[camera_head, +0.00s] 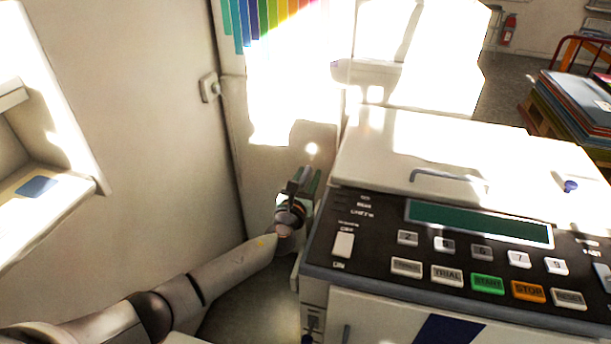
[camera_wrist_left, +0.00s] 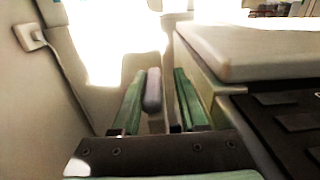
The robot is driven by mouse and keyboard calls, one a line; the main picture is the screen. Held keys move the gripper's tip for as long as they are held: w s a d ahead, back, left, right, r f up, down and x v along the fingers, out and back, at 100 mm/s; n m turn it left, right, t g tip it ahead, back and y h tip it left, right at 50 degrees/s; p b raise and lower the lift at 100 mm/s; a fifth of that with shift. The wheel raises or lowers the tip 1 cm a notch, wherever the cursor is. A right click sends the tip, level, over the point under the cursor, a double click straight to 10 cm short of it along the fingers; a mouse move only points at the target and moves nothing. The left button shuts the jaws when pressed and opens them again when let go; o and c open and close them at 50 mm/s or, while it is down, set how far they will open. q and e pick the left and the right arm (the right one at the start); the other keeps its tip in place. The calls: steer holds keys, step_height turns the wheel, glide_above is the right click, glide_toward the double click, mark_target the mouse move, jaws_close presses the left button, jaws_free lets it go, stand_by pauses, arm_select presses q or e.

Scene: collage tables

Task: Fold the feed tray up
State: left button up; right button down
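My left gripper (camera_head: 308,178) is at the left side of the copier-like machine (camera_head: 420,150), just beyond its control panel's left corner. In the left wrist view its two green fingers (camera_wrist_left: 160,74) point forward and stand apart. A grey rounded bar (camera_wrist_left: 153,90) shows between them, close to the left finger, with a gap to the right finger. It may be the edge of the feed tray; I cannot tell whether it touches a finger. In the head view the arm and gripper hide this part, and I cannot make out the tray clearly. My right gripper is not in view.
The control panel (camera_head: 480,262) and the lid with its handle (camera_head: 447,178) lie right of my gripper. A wall (camera_head: 150,110) with a switch box (camera_head: 209,87) is to the left. Bright sunlight washes out the area behind. Stacked boards (camera_head: 575,105) stand at far right.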

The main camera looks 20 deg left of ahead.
arm_select(q)
steer(key=shift+o, duration=0.6)
steer(key=shift+a, duration=0.1)
steer(key=shift+s, duration=0.2)
steer(key=s+d+p, duration=0.1)
steer(key=s, duration=1.1)
steer(key=shift+d, duration=0.2)
steer(key=shift+s+f, duration=0.1)
steer(key=shift+s, duration=0.05)
